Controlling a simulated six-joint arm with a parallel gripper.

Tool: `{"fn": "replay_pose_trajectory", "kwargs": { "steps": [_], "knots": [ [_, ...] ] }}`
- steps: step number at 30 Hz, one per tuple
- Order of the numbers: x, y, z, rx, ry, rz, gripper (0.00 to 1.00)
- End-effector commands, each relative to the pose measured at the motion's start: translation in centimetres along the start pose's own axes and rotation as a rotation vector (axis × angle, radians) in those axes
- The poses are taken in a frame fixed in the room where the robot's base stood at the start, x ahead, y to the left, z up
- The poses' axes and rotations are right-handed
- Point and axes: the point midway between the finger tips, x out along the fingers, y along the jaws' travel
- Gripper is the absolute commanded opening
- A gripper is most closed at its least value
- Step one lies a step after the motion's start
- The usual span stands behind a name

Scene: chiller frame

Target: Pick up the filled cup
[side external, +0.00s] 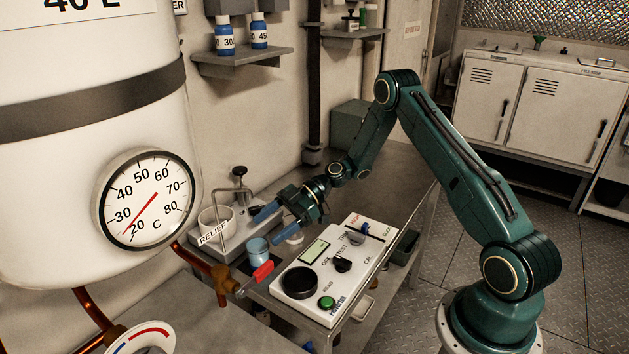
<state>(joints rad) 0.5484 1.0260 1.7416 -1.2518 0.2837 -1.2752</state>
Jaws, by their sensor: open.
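A small blue-tinted cup (259,252) stands upright near the left end of the metal bench, just left of the white instrument panel. I cannot clearly see its contents. My gripper (264,229) is open, with its two blue fingers apart and pointing down and left. In the picture the fingertips lie just above the cup's rim, and nothing shows between them. I cannot tell the exact gap between the fingers and the cup.
A white tub labelled RELIEF (214,233) stands left of the cup, beside a metal spout (238,190). A red-handled valve (256,277) on a copper pipe sits in front. The white panel (325,272) with knobs fills the bench to the right. Bare bench (395,172) lies behind.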

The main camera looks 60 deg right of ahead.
Motion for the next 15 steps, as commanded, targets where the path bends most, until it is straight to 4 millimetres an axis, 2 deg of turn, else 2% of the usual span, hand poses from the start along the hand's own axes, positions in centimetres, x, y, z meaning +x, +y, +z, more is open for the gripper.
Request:
{"fn": "replay_pose_trajectory", "kwargs": {
  "steps": [15],
  "knots": [
    [4.8,0.0,0.3,0.0,-0.003,-0.001,0.76]
  ]
}}
